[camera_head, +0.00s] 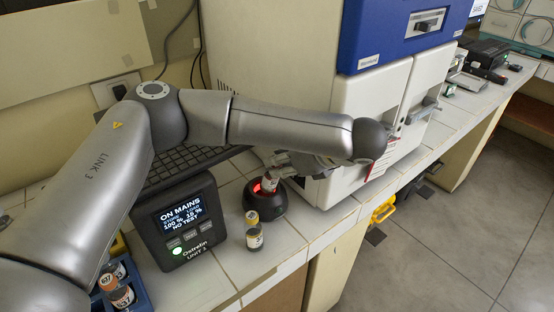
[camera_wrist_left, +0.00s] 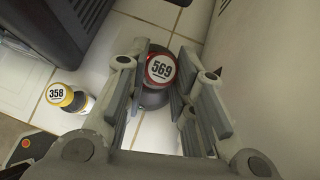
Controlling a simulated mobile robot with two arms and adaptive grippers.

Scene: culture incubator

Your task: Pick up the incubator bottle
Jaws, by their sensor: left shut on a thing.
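The bottle with a red-rimmed cap marked 569 (camera_wrist_left: 160,68) is between the two fingers of my left gripper (camera_wrist_left: 162,58) in the left wrist view. In the head view this bottle (camera_head: 268,184) shows small, at the round black holder (camera_head: 266,208), which glows red inside. My left gripper (camera_head: 282,172) reaches in from behind and is shut on the bottle. I cannot tell whether the bottle's base is still in the holder. My right gripper is not in view.
A yellow-capped bottle (camera_head: 254,232), marked 358 in the wrist view (camera_wrist_left: 62,95), stands close in front of the holder. A black power unit (camera_head: 182,226) is to the left. A white and blue cabinet (camera_head: 372,105) rises on the right. A blue rack (camera_head: 135,288) holds orange-capped bottles.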

